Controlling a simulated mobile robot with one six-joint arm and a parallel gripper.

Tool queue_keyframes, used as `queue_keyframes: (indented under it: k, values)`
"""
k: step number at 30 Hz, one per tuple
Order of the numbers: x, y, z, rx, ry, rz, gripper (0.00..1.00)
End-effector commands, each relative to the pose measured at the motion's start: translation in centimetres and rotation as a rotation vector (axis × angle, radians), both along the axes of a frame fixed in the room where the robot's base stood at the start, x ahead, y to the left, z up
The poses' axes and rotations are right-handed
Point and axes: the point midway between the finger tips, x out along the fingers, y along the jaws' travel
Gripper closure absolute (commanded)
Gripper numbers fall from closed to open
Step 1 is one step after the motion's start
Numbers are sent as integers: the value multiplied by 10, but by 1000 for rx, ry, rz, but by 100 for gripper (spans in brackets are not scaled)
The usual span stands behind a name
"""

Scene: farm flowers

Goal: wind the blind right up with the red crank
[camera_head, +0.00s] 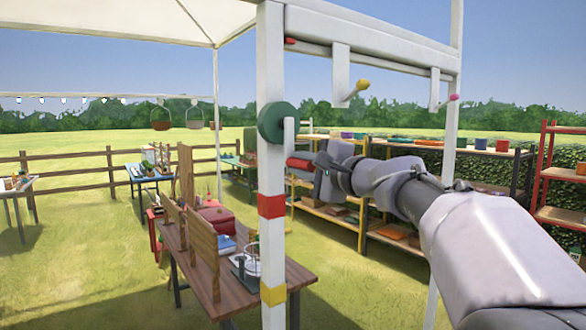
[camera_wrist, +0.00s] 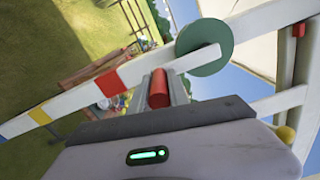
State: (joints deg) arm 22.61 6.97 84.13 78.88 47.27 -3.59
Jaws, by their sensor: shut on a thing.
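The red crank handle (camera_head: 299,163) sticks out from a pale crank arm (camera_head: 289,134) that hangs down from a green disc (camera_head: 278,123) on a white post (camera_head: 271,180). My gripper (camera_head: 318,168) is shut on the handle, just right of the post. In the wrist view the red handle (camera_wrist: 159,88) lies between my fingers, with the green disc (camera_wrist: 205,47) above and to its right. A long white beam (camera_head: 370,42) runs right from the post top. I see no hanging blind cloth below it and cannot tell where the blind is.
Yellow (camera_head: 362,84) and pink (camera_head: 453,97) knobs stick out on brackets under the beam, above my arm. A wooden table (camera_head: 290,268) stands behind the post. Shelves (camera_head: 400,240) with pots and boxes stand behind my arm.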

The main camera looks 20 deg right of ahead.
Motion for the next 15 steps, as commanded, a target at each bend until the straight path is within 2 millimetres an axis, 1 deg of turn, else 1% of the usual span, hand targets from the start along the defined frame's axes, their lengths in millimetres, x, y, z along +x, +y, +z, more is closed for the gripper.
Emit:
queue_keyframes:
  k: [9,10,11,12,13,15]
  values:
    - [0,0,0,-1,1,0,100]
    - [0,0,0,-1,1,0,74]
    - [0,0,0,-1,1,0,69]
    - [0,0,0,-1,0,0,61]
    - [0,0,0,-1,0,0,57]
    - [0,0,0,-1,0,0,57]
